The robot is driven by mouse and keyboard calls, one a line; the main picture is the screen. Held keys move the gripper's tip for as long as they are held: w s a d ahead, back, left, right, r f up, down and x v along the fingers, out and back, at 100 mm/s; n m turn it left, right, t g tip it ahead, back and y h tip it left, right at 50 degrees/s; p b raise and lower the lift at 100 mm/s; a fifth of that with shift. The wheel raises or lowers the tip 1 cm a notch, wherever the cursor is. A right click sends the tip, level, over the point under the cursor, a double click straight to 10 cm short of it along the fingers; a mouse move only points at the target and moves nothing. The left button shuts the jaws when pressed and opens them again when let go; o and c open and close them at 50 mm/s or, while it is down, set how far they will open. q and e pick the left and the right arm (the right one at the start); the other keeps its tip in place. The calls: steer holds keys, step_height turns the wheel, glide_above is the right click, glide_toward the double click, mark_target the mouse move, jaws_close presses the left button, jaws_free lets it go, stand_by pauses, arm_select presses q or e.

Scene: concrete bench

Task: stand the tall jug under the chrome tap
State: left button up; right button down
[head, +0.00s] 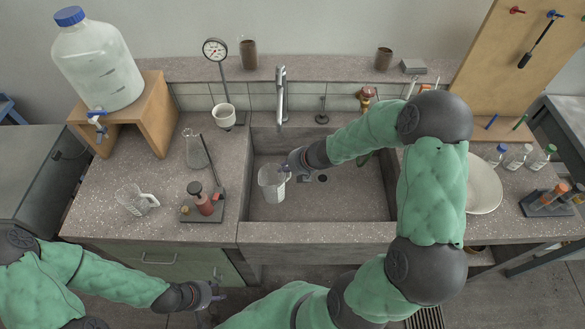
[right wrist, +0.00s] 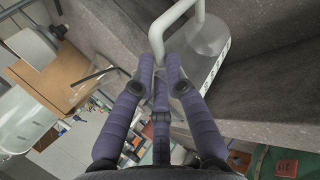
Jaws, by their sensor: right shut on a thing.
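The tall clear jug (head: 271,186) is upright in the sink, in front of the chrome tap (head: 281,95) and apart from it. I cannot tell whether its base touches the sink floor. My right gripper (head: 292,165) is shut on the jug's handle, on the jug's right side. In the right wrist view, the purple fingers (right wrist: 163,78) close around the pale handle (right wrist: 177,20), and the clear body with a marked strip (right wrist: 215,68) shows beyond. My left gripper (head: 213,289) is low in front of the counter, away from the jug; its opening is unclear.
The sink (head: 335,205) is otherwise mostly clear. A shorter clear jug (head: 136,199), a conical flask (head: 196,150) and a stand with a red piece (head: 203,204) are on the left counter. A large carboy (head: 98,65) sits on a wooden stand.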

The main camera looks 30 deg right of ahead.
steer(key=w+d+f+b, duration=0.4)
steer(key=w+d+f, duration=0.4)
steer(key=f, duration=0.3)
steer(key=shift+w+f, duration=0.15)
steer(key=shift+f, duration=0.35)
steer(key=c, duration=1.6)
jaws_free()
steer(key=shift+c, duration=0.2)
steer(key=o, duration=0.4)
steer(key=shift+a, duration=0.1)
